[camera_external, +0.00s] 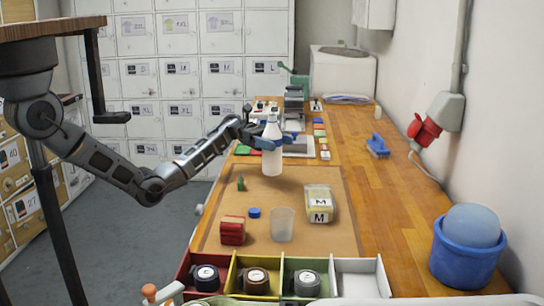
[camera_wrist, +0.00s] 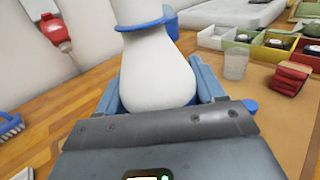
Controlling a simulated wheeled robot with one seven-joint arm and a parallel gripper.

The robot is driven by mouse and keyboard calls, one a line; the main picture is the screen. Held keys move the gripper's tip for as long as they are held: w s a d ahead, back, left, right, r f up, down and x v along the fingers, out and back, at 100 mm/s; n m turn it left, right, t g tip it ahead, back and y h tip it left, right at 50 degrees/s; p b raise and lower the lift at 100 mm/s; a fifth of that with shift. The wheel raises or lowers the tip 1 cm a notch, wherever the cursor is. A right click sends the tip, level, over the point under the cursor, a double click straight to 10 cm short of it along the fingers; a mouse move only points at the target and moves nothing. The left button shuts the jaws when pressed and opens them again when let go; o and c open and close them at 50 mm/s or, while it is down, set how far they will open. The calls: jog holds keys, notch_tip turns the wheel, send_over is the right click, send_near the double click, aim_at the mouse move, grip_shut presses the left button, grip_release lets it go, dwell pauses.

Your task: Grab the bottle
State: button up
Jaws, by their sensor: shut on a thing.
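A white bottle (camera_external: 272,163) with a narrow top is upright over the far part of the brown mat (camera_external: 330,241). My gripper (camera_external: 270,142) is shut on it, with its blue fingers around the upper body. In the wrist view the bottle (camera_wrist: 157,72) fills the middle, with a blue ring at its neck, and the blue fingers of my gripper (camera_wrist: 158,92) press on both sides. I cannot tell whether the bottle's base touches the mat.
Coloured bins (camera_external: 234,275) line the front. A blue bucket (camera_external: 465,255) is at right; the right bench strip is mostly clear.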

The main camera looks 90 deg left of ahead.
jog(key=s+d+r, duration=0.1)
jog(key=d+r, duration=0.5)
jog(key=d, duration=0.3)
jog(key=shift+s+d+p, duration=0.25)
jog(key=shift+d+p, duration=0.05)
dwell(0.6)
jog(key=shift+r, duration=0.1)
dwell(0.4)
